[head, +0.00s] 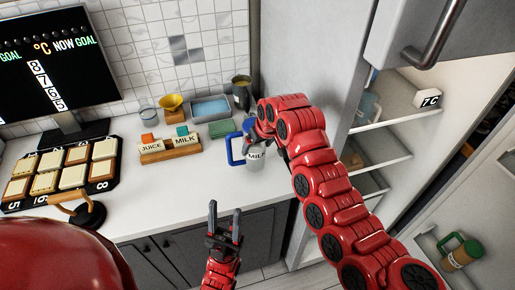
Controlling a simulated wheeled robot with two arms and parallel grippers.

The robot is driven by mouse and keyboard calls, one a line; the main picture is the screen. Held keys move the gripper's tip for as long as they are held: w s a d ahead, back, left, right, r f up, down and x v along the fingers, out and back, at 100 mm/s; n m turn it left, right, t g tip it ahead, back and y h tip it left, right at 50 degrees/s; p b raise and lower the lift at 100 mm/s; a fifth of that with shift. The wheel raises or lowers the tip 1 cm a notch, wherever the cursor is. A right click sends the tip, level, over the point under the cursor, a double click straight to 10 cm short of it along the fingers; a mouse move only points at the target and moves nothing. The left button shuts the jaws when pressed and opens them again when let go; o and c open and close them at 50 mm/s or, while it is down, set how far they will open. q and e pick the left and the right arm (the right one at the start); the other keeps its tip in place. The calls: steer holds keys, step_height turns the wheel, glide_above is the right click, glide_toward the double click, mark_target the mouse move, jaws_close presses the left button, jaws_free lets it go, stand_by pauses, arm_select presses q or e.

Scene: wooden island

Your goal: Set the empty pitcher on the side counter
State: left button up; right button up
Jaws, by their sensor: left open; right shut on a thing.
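My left gripper (225,228) is open and empty, low in front of the counter's front edge.
A wooden holder (170,155) with JUICE and MILK tags stands left of the pitcher. The counter's front middle is clear.

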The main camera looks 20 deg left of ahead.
step_height(320, 180, down, 2)
steer(key=shift+s+f+p, duration=0.1)
steer(key=shift+p, duration=0.6)
steer(key=shift+f+b, duration=0.35)
steer(key=shift+b, duration=0.05)
steer(key=o, duration=1.1)
steer(key=shift+r, duration=0.1)
steer(key=shift+r, duration=0.1)
